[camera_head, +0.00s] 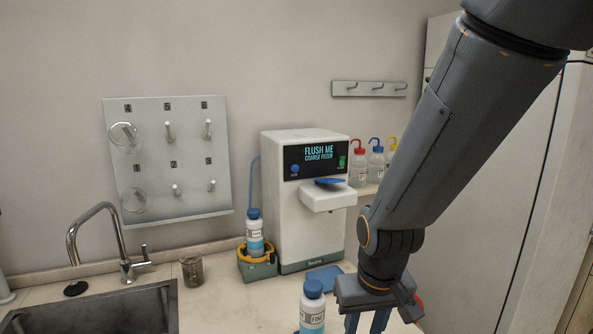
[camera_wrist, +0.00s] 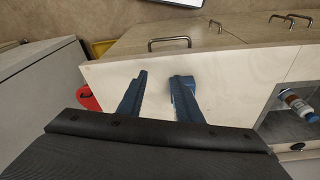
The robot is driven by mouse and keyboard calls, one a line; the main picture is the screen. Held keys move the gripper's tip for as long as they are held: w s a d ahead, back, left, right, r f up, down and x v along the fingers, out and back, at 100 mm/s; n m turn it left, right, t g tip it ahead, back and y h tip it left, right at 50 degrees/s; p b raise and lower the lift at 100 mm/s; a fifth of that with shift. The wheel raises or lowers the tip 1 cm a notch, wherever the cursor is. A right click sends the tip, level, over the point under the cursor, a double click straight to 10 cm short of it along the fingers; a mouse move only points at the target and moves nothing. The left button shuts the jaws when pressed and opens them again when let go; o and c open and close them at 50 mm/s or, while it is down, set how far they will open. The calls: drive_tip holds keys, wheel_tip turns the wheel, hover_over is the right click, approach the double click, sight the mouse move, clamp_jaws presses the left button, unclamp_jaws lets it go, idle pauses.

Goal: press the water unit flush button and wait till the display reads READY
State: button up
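The water unit (camera_head: 292,215) is a white box on the counter, against the wall. Its dark display (camera_head: 318,153) reads "FLUSH ME COARSE FILTER". A round blue button (camera_head: 295,169) is at the left of the panel and a green element (camera_head: 342,161) at the right; their small labels are too small to read. A blue lever (camera_head: 330,182) sits on the spout below. My gripper (camera_head: 366,324) points down in front and to the right of the unit, apart from it. In the wrist view my gripper (camera_wrist: 162,85) has its blue fingers apart with nothing between them.
A blue-capped bottle (camera_head: 312,308) stands just left of my gripper. Another bottle (camera_head: 254,232) stands in a yellow-rimmed holder (camera_head: 258,269) beside the unit. A beaker (camera_head: 192,271), sink (camera_head: 100,312) and faucet (camera_head: 100,240) are left. Wash bottles (camera_head: 358,165) stand behind right.

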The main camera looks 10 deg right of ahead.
clamp_jaws()
idle(1.7)
